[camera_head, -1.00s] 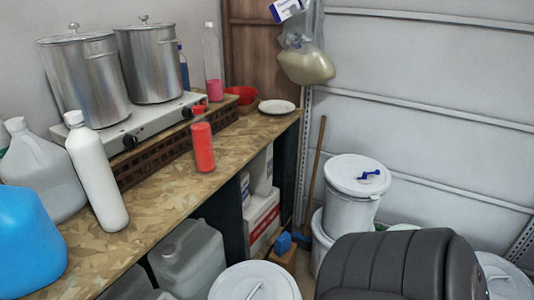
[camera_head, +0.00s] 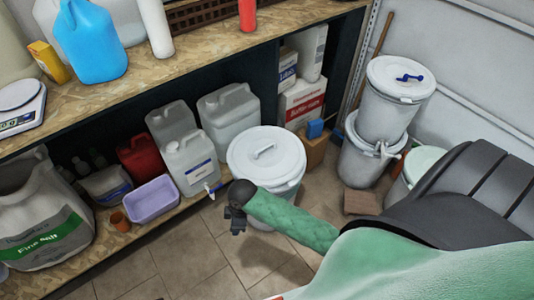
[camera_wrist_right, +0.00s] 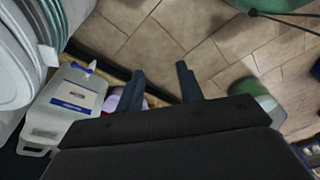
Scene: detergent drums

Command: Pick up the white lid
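A round white lid (camera_head: 266,157) with a raised handle sits on a white drum (camera_head: 273,216) on the floor in front of the shelf. A second white lid (camera_head: 401,73) with a blue object on it tops the stacked white drums at the right. My right gripper (camera_head: 236,222), on a green-sleeved arm from the right, is at the near left side of the first drum, apart from its lid in the picture. In the wrist view my right gripper (camera_wrist_right: 160,80) is open with nothing between its fingers. White rims (camera_wrist_right: 22,58) show at that view's left edge. My left gripper is not in view.
White jerrycans (camera_head: 190,163), a lilac tub (camera_head: 152,200) and a salt bag (camera_head: 45,215) stand on the low shelf. The wooden worktop (camera_head: 190,62) overhangs it. A black chair-like back (camera_head: 440,200) is at the right. The tiled floor in front is partly clear.

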